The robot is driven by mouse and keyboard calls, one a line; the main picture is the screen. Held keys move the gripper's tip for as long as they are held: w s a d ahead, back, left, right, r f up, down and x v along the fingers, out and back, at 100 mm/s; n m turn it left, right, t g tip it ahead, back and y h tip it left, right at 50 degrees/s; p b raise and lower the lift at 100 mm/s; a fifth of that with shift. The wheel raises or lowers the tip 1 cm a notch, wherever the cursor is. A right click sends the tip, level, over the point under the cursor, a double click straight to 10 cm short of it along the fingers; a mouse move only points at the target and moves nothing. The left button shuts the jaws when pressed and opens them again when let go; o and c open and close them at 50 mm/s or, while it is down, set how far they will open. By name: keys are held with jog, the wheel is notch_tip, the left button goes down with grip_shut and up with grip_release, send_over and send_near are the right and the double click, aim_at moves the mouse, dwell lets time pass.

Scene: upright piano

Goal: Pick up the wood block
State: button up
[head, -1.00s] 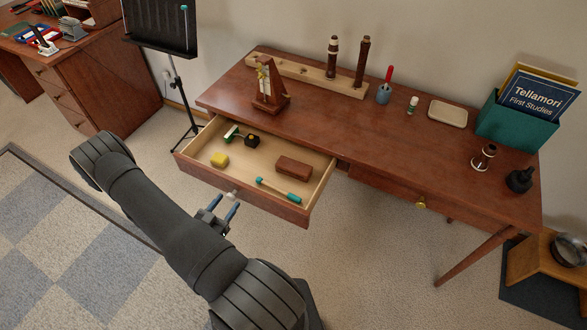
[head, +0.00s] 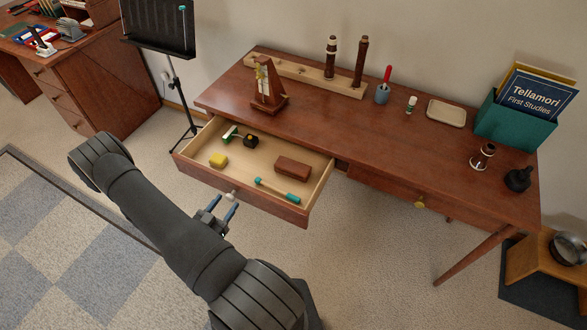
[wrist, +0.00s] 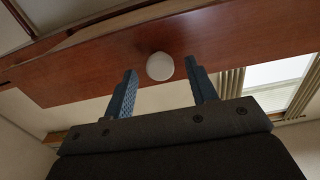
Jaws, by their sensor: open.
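A reddish-brown wood block (head: 293,167) lies in the right part of the open, light-wood-lined drawer (head: 258,176). My gripper (head: 223,206) is open and empty, outside the drawer near its front and its pale round knob (head: 232,194). In the wrist view, my gripper's two blue fingers (wrist: 161,80) are spread apart, and the knob (wrist: 160,66) appears between their tips, against the drawer front (wrist: 235,55). I cannot tell whether the fingers straddle the knob or stop short of it. The block does not show in the wrist view.
The desktop (head: 340,133) above holds a metronome (head: 267,88). The drawer's raised sides surround its contents.

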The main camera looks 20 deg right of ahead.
dwell(0.3)
jog(key=o, duration=0.5)
